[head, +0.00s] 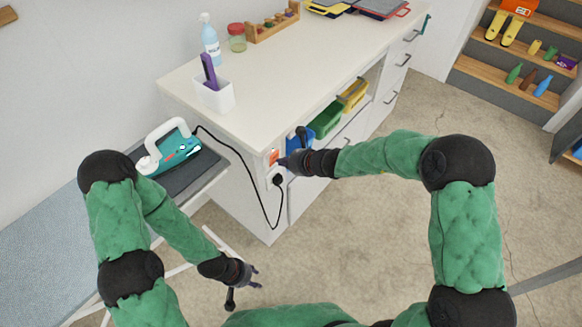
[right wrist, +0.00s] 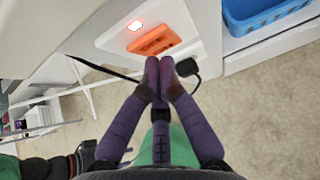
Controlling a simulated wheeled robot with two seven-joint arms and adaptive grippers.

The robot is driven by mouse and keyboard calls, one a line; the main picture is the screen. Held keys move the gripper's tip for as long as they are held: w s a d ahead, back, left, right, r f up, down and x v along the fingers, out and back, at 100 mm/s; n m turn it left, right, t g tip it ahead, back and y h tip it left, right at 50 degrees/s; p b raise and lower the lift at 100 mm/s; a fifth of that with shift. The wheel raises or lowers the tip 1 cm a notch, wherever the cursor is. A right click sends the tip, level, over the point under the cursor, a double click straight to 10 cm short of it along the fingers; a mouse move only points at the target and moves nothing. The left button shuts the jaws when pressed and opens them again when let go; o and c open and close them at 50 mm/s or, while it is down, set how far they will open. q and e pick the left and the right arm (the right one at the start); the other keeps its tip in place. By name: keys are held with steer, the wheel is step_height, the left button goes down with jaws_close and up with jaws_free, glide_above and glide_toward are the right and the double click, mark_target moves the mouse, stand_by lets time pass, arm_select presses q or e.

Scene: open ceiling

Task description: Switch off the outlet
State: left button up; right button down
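In the head view the orange switch (head: 273,157) is partly beside my right fingers. A black plug (right wrist: 187,67) sits at the outlet's lower right, its cord running off. My right gripper (right wrist: 160,70) is shut and empty, its fingertips together just below the switch; I cannot tell if they touch the plate. My left gripper (head: 244,287) is open and empty, low over the floor, away from the outlet.
The desk (head: 300,75) holds a soap bottle (head: 210,40), a jar (head: 237,38) and a white pen cup (head: 214,96). A blue bin (right wrist: 262,14) is right of the outlet. A teal and white appliance (head: 172,150) stands left, its black cord hanging near the outlet.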

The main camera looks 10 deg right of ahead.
steer(key=shift+w+a, duration=0.15)
steer(key=p, duration=0.2)
steer(key=r+p, duration=0.1)
steer(key=p, duration=0.1)
steer(key=shift+w+a+g+h, duration=0.25)
steer(key=shift+a+g+h, duration=0.05)
steer(key=shift+f, duration=0.3)
steer(key=shift+r+p, duration=0.5)
steer(key=shift+r, duration=0.35)
